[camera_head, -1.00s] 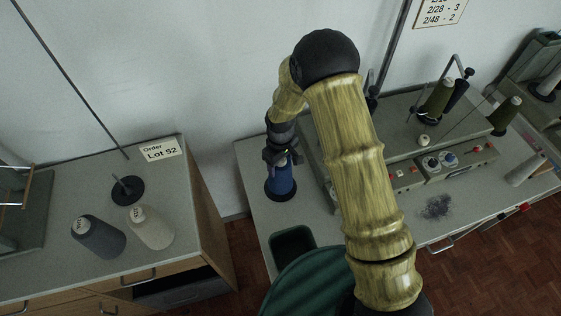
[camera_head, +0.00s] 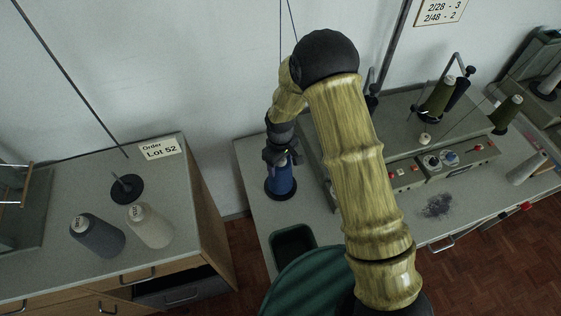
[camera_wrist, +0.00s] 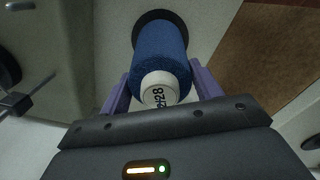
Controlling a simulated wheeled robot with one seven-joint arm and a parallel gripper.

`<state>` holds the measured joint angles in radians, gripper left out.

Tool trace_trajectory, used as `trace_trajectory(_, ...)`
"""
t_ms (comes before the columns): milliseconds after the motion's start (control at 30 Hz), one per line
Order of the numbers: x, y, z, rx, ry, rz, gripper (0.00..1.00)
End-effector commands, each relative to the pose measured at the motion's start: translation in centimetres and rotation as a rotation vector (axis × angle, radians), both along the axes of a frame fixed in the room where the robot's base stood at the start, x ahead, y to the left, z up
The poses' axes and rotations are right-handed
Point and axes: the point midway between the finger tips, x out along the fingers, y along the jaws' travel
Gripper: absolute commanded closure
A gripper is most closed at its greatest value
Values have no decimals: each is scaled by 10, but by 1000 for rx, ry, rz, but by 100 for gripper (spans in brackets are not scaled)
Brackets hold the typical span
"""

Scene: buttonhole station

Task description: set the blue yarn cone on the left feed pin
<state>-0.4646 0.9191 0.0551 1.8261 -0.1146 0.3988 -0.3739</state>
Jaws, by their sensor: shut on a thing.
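The blue yarn cone (camera_head: 281,182) stands upright at the left end of the machine table, over a round black base (camera_head: 283,196). The wrist view shows the blue cone (camera_wrist: 160,52) with its pale top, marked 2/28, towards me and the black disc (camera_wrist: 152,16) at its far end. My gripper (camera_head: 280,157) is above it, with purple fingers (camera_wrist: 163,84) shut on both sides of the cone's upper part. The cone appears seated on the base. The pin inside it is hidden.
A dark bin (camera_head: 292,245) is in front of the cone. The machine (camera_head: 440,165) with green cones (camera_head: 437,98) stands to the right. On the left table (camera_head: 50,258) are a grey cone (camera_head: 97,236), a cream cone (camera_head: 150,226) and an empty black pin stand (camera_head: 127,188).

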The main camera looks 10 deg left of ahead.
Motion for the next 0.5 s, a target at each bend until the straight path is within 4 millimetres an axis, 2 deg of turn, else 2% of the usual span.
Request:
trace_trajectory(33, 0, 0, 0, 1, -1, 0, 30)
trace_trajectory(133, 0, 0, 0, 1, -1, 0, 11)
trace_trajectory(500, 0, 0, 2, 1, -1, 0, 11)
